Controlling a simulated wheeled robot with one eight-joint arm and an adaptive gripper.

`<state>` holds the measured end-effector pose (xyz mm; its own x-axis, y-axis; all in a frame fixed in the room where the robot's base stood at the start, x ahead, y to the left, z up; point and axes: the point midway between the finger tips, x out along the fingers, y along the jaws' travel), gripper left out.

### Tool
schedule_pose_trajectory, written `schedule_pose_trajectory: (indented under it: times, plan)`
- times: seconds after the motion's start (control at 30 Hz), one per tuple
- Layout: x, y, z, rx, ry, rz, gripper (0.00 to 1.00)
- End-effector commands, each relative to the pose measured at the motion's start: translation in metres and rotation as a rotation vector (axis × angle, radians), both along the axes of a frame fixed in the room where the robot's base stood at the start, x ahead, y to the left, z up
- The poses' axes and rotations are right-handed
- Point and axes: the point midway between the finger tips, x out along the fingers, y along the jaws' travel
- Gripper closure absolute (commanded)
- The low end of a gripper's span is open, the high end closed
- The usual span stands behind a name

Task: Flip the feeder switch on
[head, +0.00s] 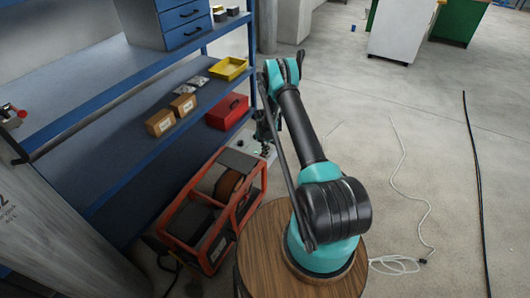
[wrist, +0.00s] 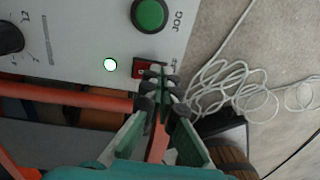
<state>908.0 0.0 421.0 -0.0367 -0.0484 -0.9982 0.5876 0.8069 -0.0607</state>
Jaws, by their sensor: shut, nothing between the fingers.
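In the wrist view a red rocker switch (wrist: 140,68) in a dark frame sits on the light grey control panel (wrist: 75,48). My gripper (wrist: 160,78) is shut and empty, its fingertips at the switch's right side and covering part of it. I cannot tell whether they touch it or which way the rocker is tipped. In the head view my gripper (head: 264,146) is low over the panel end of the orange-framed machine (head: 208,215), and the switch cannot be made out.
A green button (wrist: 149,14) marked JOG and a black knob (wrist: 10,38) are on the same panel. An orange frame bar (wrist: 70,95) runs along its edge. A blue shelf (head: 130,137) with boxes stands left. A white cable (head: 400,190) lies on open floor right.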

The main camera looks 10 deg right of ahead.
Motion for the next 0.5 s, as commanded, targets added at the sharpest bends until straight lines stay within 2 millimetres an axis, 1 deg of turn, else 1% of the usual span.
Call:
schedule_pose_trajectory:
  times: [0.27,0.5]
  plan:
    - [0.0013,0.0026,0.0002,-0.001,0.001,0.002,1.00]
    - [0.0070,0.0098,0.0026,-0.001,0.001,0.003,1.00]
